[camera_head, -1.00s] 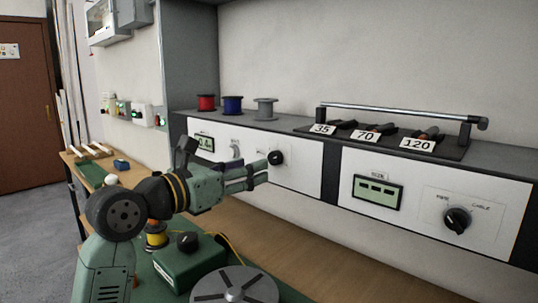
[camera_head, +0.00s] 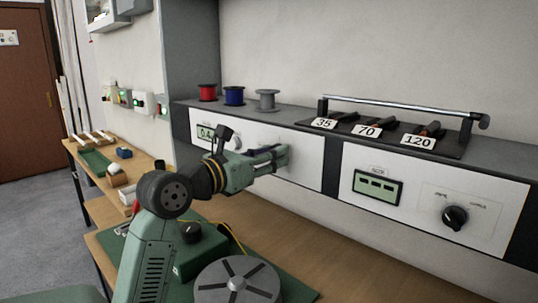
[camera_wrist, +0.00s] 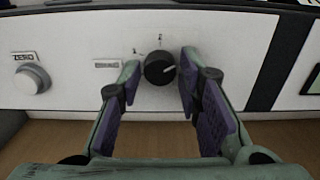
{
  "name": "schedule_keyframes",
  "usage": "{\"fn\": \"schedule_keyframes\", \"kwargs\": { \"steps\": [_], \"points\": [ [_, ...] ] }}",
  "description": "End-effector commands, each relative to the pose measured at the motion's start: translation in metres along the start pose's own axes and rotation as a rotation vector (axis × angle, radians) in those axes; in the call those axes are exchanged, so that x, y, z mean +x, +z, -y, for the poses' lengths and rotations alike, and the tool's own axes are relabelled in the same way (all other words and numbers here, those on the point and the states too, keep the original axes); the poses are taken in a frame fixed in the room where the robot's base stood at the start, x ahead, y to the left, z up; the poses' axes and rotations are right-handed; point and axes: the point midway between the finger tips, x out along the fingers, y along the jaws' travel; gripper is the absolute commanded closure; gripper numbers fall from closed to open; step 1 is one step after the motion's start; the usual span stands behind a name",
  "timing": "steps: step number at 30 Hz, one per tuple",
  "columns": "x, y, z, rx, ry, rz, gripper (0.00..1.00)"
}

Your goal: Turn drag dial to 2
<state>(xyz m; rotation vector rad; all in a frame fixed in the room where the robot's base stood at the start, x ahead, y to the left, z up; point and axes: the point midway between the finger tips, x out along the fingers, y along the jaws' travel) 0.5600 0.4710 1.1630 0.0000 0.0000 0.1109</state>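A round black dial (camera_wrist: 159,68) with a white pointer line sits on the white panel in the wrist view. Its pointer aims right and slightly up. My gripper (camera_wrist: 161,72) is open, with one finger on each side of the dial and small gaps showing. In the head view my gripper (camera_head: 282,154) is at the panel and hides this dial.
A silver ZERO knob (camera_wrist: 32,78) is to the left on the panel. A lit display (camera_head: 205,133) is also there. Another black dial (camera_head: 455,217) is on the right panel. A green box (camera_head: 200,250) and grey disc (camera_head: 238,282) stand below my arm.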

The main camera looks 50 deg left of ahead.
Motion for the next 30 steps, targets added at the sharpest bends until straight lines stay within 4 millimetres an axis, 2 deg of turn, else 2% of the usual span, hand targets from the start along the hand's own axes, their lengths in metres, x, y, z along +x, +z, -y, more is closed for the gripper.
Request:
{"fn": "schedule_keyframes", "kwargs": {
  "steps": [2,13,23,30],
  "points": [
    [-0.0001,0.0001,0.0,0.0,0.0,0.0,0.76],
    [-0.0002,0.0001,0.0,0.0,0.0,0.0,1.0],
    [-0.0001,-0.0004,0.0002,-0.035,0.0,0.0,1.0],
    [-0.0002,-0.001,0.0002,-0.168,0.0,0.0,1.0]
  ]
}}
